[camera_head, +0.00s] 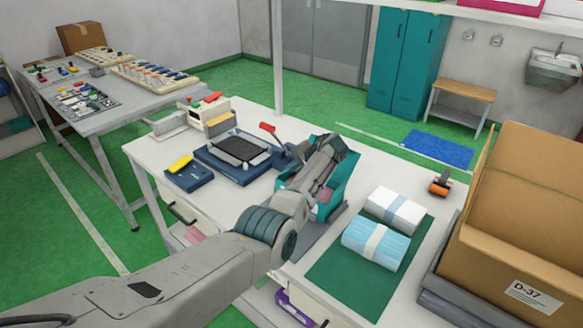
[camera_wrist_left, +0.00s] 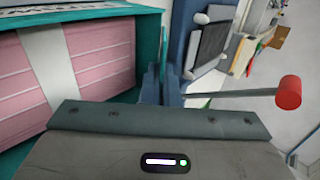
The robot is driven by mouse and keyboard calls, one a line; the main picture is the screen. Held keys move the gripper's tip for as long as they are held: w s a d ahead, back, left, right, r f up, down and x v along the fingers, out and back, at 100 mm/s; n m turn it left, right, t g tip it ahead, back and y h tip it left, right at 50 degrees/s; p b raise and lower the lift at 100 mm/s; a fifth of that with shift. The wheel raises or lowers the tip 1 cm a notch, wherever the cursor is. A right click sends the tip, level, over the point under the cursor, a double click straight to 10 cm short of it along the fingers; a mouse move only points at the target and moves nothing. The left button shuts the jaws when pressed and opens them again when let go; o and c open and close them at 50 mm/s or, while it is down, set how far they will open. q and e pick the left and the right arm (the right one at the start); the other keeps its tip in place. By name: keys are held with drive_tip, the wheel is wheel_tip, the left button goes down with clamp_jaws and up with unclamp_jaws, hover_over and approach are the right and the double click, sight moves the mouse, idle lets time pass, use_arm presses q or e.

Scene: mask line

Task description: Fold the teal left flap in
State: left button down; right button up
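The teal box (camera_head: 347,183) stands on the white table, partly hidden behind my left arm. In the left wrist view it is at the left, with pink packs (camera_wrist_left: 93,70) with a pale band inside. A teal edge of the box (camera_wrist_left: 150,35) runs beside my left fingers; I cannot tell if this is the left flap. My left gripper (camera_head: 285,156) is between the box and the dark blue press. Its fingers, also seen in the left wrist view (camera_wrist_left: 161,82), look close together with nothing visible between them. My right gripper is out of view.
The dark blue press (camera_head: 235,156) and its red-knobbed lever (camera_head: 268,128) are close by on the left. White and blue packs (camera_head: 374,243) lie on a green mat (camera_head: 330,277) at the right. A large cardboard carton (camera_head: 515,235) stands beyond it.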

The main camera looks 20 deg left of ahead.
use_arm(q)
drive_tip(key=shift+s+d+f+t+y+b, duration=0.1)
drive_tip(key=shift+d+f+t+y+b, duration=0.3)
drive_tip(key=shift+y+b, duration=0.55)
drive_tip(key=shift+a+y+b, duration=0.1)
drive_tip(key=shift+y+b, duration=0.25)
drive_tip(key=shift+b, duration=0.2)
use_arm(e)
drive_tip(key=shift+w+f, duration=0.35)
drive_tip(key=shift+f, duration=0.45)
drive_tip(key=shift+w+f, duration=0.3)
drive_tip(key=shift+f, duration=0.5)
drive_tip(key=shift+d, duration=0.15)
use_arm(q)
drive_tip(key=c, duration=1.6)
unclamp_jaws()
drive_tip(key=shift+c, duration=0.2)
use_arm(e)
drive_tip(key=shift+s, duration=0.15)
